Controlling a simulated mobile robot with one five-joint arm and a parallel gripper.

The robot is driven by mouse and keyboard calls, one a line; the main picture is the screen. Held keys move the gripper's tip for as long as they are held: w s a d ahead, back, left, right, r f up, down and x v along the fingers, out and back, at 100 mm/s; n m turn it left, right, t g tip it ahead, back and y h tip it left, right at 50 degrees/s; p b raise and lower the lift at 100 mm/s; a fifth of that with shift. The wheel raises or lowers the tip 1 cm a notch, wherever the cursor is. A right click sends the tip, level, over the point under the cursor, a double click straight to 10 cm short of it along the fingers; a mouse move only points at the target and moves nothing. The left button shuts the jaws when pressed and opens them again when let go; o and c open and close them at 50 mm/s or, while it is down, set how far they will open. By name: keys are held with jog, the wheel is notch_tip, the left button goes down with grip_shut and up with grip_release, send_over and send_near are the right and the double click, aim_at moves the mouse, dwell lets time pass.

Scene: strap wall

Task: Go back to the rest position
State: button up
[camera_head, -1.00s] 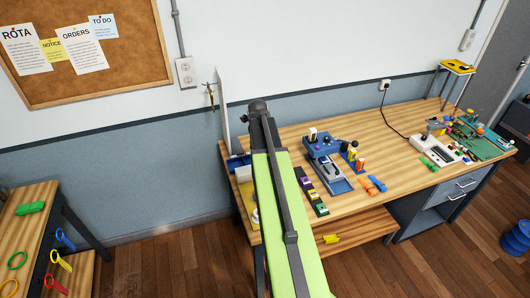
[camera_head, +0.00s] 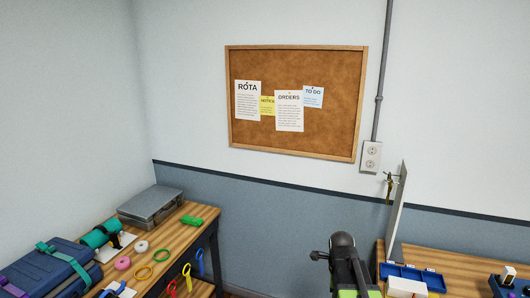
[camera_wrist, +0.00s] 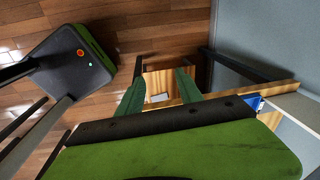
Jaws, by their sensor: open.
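My gripper (camera_wrist: 158,88) shows in the wrist view as two dark green fingers spread apart. The gap between them is empty, with a wooden surface and a small white patch seen beyond it. In the head view my arm (camera_head: 346,270) rises at the lower edge, right of centre, in front of the wall and beside the right bench. The fingers cannot be made out in the head view.
The right bench carries a blue tray (camera_head: 415,274); an upright white panel (camera_head: 396,215) with hanging keys (camera_head: 388,188) stands at its left end. The left bench holds a grey case (camera_head: 150,207), tape rolls and a strapped blue case (camera_head: 45,268). A corkboard (camera_head: 295,135) hangs above.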

jog(key=s+a+f+n, duration=0.1)
jog(key=s+a+n, duration=0.3)
jog(key=n, duration=0.6)
jog(key=s+a+f+n+g+b, duration=0.1)
jog(key=s+a+n, duration=0.3)
jog(key=n, duration=0.7)
jog(key=shift+s+a+f+y, duration=0.2)
jog(key=shift+a+f+y, duration=0.25)
jog(key=shift+f, duration=0.2)
jog(key=shift+c, duration=0.7)
